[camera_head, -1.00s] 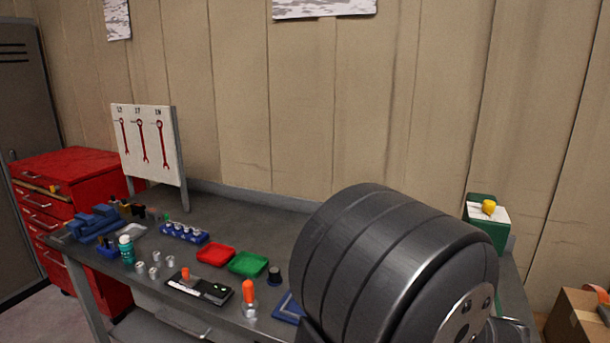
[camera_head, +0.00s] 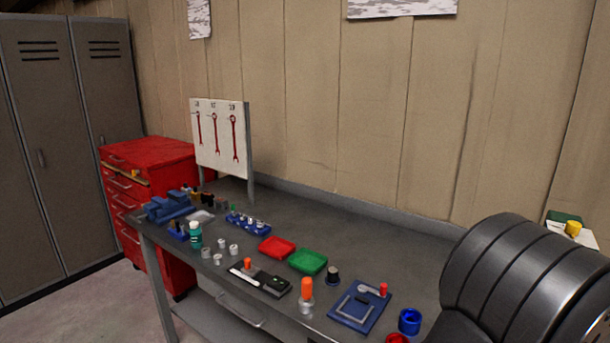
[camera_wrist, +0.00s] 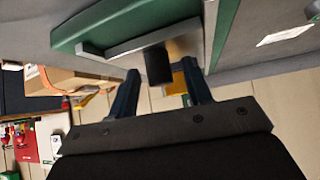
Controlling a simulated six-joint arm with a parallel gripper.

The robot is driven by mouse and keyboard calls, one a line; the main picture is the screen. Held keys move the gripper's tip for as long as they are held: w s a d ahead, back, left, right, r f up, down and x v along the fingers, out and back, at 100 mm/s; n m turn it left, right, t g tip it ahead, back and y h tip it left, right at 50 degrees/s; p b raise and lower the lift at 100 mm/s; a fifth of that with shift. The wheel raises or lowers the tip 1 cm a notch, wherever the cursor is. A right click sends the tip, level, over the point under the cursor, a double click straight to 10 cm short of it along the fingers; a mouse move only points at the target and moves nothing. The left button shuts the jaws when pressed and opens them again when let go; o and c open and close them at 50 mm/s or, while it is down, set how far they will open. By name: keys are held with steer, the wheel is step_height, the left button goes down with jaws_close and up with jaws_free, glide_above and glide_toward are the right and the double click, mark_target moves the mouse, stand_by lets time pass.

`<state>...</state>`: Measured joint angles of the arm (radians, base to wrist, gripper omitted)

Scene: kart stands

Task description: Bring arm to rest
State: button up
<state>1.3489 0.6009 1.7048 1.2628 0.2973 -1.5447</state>
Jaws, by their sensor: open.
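My gripper (camera_wrist: 160,82) shows in the wrist view with its two dark fingers apart and nothing held between them. A green box with a pale top and a yellow knob lies beyond the fingers; the yellow part (camera_wrist: 178,82) shows between them. The same green box (camera_head: 566,217) stands at the far right in the head view, partly behind my arm. My dark, rounded arm link fills the lower right of the head view. The gripper itself is hidden in that view.
The grey workbench (camera_head: 350,215) holds a red tray (camera_head: 277,247), a green tray (camera_head: 308,262), a blue mat (camera_head: 360,305), a blue cup (camera_head: 409,321) and a blue vise (camera_head: 170,206). A wrench board (camera_head: 220,140) stands at the back. A red cabinet (camera_head: 150,170) is left.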

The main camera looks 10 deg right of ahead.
steer(key=shift+a+r, duration=0.1)
steer(key=v, duration=1.7)
steer(key=x, duration=1.8)
steer(key=shift+w+d+r, duration=0.15)
steer(key=shift+w+d, duration=0.5)
